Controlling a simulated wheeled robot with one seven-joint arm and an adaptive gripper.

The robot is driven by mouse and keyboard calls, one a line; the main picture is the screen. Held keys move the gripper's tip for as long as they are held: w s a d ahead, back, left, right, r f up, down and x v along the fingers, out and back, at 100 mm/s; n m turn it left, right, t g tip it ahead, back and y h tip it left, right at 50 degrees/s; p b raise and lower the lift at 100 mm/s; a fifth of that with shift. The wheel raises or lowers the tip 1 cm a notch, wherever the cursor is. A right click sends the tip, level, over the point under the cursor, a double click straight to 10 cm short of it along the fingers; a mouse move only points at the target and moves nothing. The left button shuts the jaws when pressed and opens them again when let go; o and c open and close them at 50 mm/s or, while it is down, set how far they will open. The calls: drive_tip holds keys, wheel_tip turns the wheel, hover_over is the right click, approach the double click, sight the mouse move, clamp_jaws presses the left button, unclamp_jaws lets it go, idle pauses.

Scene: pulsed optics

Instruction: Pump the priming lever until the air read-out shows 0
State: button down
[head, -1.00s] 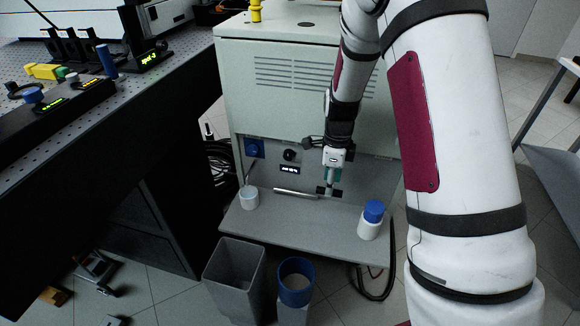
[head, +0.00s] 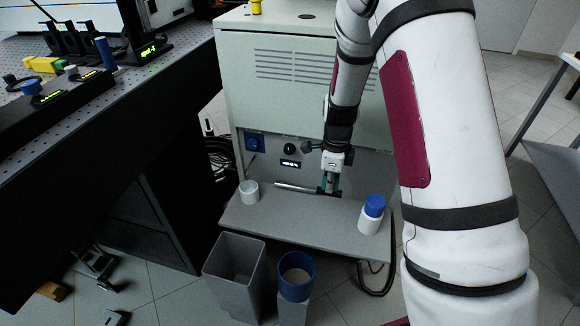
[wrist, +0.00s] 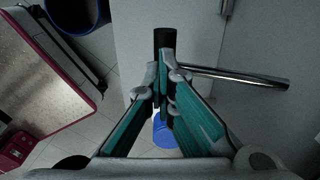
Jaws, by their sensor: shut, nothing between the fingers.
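The priming lever (head: 296,187) is a shiny metal bar low on the front of the grey cabinet, lying nearly level with a black end piece. In the wrist view the lever's rod (wrist: 235,77) runs right from the black piece (wrist: 165,40). My gripper (head: 330,189) is at the lever's black end. In the wrist view its teal fingers (wrist: 165,85) are shut with nothing between them, close to the black piece; I cannot tell whether they touch it. The small read-out (head: 290,163) on the panel is lit, but its digits are too small to read.
A shelf (head: 300,222) juts out below the lever. It holds a white cup (head: 249,193) at left and a blue-capped white bottle (head: 370,215) at right. A grey bin (head: 235,272) and a blue-rimmed container (head: 296,278) stand below. A dark optical table (head: 150,105) is at left.

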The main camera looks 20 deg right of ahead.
wheel_tip(320, 180, down, 3)
drive_tip(key=shift+f+b, duration=0.1)
drive_tip(key=shift+b, duration=0.5)
wheel_tip(320, 180, up, 4)
drive_tip(key=p, duration=0.3)
drive_tip(key=shift+s+f, duration=0.1)
drive_tip(key=shift+f, duration=0.05)
wheel_tip(320, 180, up, 3)
drive_tip(key=p, duration=0.3)
drive_tip(key=shift+w+d+r+p, duration=0.1)
drive_tip(key=shift+w+r+p, duration=0.1)
drive_tip(key=shift+r+p, duration=0.25)
drive_tip(key=shift+w+d+r+p, duration=0.1)
drive_tip(key=shift+w+r+p, duration=0.1)
drive_tip(key=shift+r+p, duration=0.15)
drive_tip(key=c, duration=2.4)
unclamp_jaws()
